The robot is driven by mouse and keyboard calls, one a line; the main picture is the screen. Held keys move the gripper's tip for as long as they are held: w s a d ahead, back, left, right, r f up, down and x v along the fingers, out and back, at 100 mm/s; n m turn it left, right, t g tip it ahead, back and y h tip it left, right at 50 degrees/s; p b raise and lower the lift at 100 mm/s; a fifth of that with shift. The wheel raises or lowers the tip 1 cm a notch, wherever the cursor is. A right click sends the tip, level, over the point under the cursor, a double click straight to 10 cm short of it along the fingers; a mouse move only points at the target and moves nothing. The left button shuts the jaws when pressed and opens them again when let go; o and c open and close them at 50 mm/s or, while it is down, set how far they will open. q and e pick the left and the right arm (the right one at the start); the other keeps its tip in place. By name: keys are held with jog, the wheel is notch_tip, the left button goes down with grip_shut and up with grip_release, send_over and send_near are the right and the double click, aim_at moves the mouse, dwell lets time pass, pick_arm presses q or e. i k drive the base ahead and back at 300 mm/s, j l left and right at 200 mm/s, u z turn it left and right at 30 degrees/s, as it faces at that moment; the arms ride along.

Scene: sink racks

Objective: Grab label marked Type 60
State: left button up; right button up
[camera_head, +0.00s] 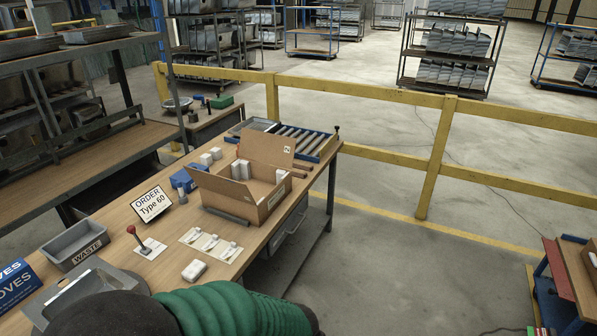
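A white sign (152,204) reading "ORDER Type 60" stands tilted on the wooden workbench (180,272). In front of the open cardboard box lie three small cream cards that look like labels: a left one (190,236), a middle one (209,244) and a right one (230,253). Each has a small white piece on it. Their print is too small to read, so I cannot tell which is marked Type 60. Neither of my grippers can be made out in the head view.
The open cardboard box (257,203) holds white items. Left are a grey WASTE bin (70,235), a red-knobbed lever (134,238) and a blue gloves box (14,284). A white block (194,271) lies near the front edge. A green ribbed shape covers the bottom.

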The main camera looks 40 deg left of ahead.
aim_at(215, 240)
jog(key=i+u, duration=0.45)
jog(key=i+l+u, duration=0.1)
jog(key=i+u, duration=0.3)
jog(key=i+l+u, duration=0.2)
jog(key=i+u, duration=0.25)
jog(key=i+l+u, duration=0.25)
jog(key=u, duration=0.15)
jog(key=i+l+u, duration=0.25)
jog(key=l+u, duration=0.2)
jog(key=l, duration=0.15)
jog(key=i+l+u, duration=0.1)
jog(key=u, duration=0.35)
jog(key=i+l+u, duration=0.15)
jog(key=u, duration=0.35)
jog(key=i+l+u, duration=0.1)
jog(key=u, duration=0.35)
jog(key=l+u, duration=0.25)
jog(key=u, duration=0.2)
jog(key=i+l+u, duration=0.1)
jog(key=l+u, duration=0.15)
jog(key=u, duration=0.25)
jog(key=l+u, duration=0.25)
jog(key=u, duration=0.2)
jog(key=l+u, duration=0.45)
